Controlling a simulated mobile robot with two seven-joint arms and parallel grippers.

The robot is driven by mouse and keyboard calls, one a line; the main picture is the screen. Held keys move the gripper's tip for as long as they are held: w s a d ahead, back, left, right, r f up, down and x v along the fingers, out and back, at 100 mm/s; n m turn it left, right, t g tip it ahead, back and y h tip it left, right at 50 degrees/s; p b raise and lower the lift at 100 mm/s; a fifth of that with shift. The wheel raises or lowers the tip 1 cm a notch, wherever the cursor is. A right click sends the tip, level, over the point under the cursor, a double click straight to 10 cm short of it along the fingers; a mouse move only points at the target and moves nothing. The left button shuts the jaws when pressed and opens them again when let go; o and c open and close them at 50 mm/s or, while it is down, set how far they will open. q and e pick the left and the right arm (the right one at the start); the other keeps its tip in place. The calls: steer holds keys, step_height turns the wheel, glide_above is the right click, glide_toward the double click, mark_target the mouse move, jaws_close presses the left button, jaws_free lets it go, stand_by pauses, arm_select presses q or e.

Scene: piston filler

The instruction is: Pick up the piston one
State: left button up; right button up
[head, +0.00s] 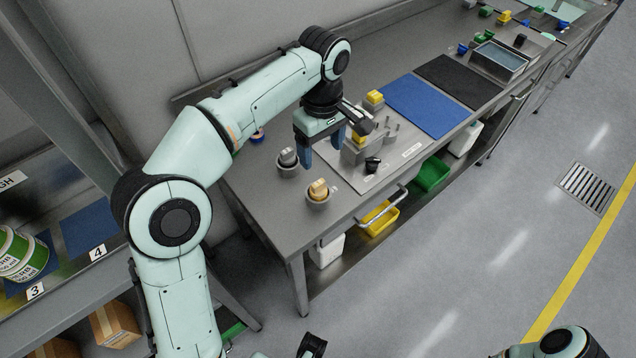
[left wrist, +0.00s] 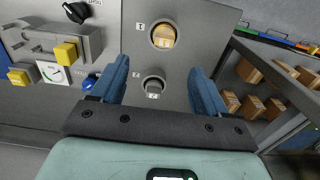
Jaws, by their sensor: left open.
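Piston one (head: 318,188) has a tan top and sits in a round grey holder near the front left corner of the workbench. In the left wrist view, the tan piston (left wrist: 164,37) is beside a label reading 1. A grey piston (head: 288,157) sits in a second holder behind it; this one (left wrist: 153,86) is beside a label reading 2. My left gripper (head: 322,152) is open and empty, its blue fingers pointing down above the bench. In the left wrist view the gripper (left wrist: 160,66) has the grey piston between its fingers in the picture, with the tan one beyond the fingertips.
A grey fixture (head: 362,155) with yellow blocks and a black knob (head: 372,164) stands right of the pistons. A blue mat (head: 427,106) and a black mat (head: 460,83) lie farther along. Yellow (head: 379,218) and green (head: 432,174) bins are under the bench.

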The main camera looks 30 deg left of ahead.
arm_select(q)
steer(key=b, duration=0.2)
glide_above(318, 183)
steer(key=f, duration=0.6)
steer(key=shift+w+d+f, duration=0.1)
steer(key=shift+d, duration=0.15)
steer(key=f, duration=0.4)
steer(key=shift+a+f+b, duration=0.25)
steer(key=shift+f+b, duration=0.05)
steer(key=shift+f, duration=0.6)
steer(key=c, duration=1.2)
jaws_close()
steer(key=shift+r, duration=0.15)
